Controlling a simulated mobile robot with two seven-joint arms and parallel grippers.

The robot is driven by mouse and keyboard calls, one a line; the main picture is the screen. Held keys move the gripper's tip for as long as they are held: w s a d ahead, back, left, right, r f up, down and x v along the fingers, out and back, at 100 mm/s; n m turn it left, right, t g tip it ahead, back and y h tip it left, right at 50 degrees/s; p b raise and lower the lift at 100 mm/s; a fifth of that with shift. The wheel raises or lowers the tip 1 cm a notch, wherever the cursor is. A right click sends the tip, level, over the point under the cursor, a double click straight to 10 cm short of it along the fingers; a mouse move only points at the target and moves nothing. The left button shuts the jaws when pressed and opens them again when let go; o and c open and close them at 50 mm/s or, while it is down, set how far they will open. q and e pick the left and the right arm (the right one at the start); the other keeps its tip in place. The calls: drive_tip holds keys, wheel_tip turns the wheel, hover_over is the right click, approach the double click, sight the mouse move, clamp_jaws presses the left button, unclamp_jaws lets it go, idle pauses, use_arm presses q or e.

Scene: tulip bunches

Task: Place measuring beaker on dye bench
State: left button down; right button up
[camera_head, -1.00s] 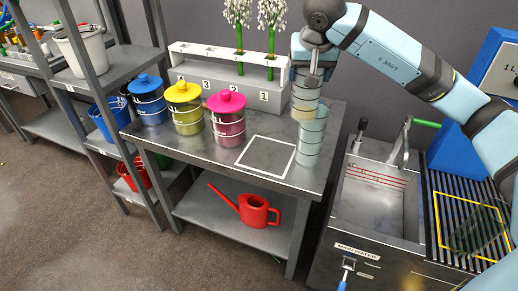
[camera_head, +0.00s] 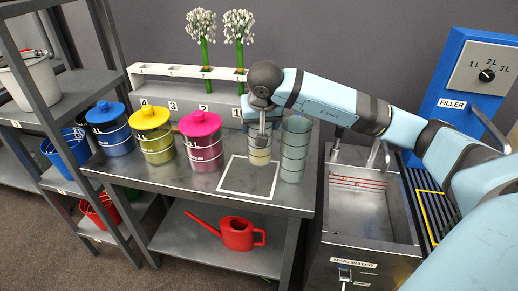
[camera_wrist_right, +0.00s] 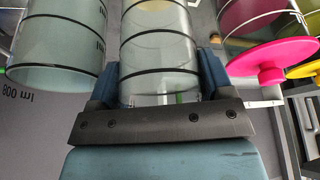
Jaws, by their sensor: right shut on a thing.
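My right gripper (camera_head: 261,142) is shut on a clear banded measuring beaker (camera_head: 260,155), which has a pale yellowish band low down. It is upright over the white square outline (camera_head: 245,194) on the grey metal dye bench (camera_head: 155,182). I cannot tell whether its base touches the bench. In the right wrist view the beaker (camera_wrist_right: 160,50) sits between the two fingers. A taller clear vessel (camera_head: 294,150) stands on the bench just right of it; it shows at the left of the wrist view (camera_wrist_right: 58,45). My left gripper is out of view.
Blue (camera_head: 113,130), yellow (camera_head: 152,135) and pink (camera_head: 201,142) lidded jars stand left of the square. A numbered rack (camera_head: 180,97) with white flowers is behind. A red watering can (camera_head: 237,234) is on the lower shelf. A sink (camera_head: 370,210) and blue filler (camera_head: 465,90) are right.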

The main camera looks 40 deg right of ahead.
wheel_tip(320, 180, down, 7)
drive_tip(key=shift+f+b, duration=0.1)
drive_tip(key=shift+b, duration=0.35)
drive_tip(key=shift+f, duration=0.1)
drive_tip(key=o, duration=0.9)
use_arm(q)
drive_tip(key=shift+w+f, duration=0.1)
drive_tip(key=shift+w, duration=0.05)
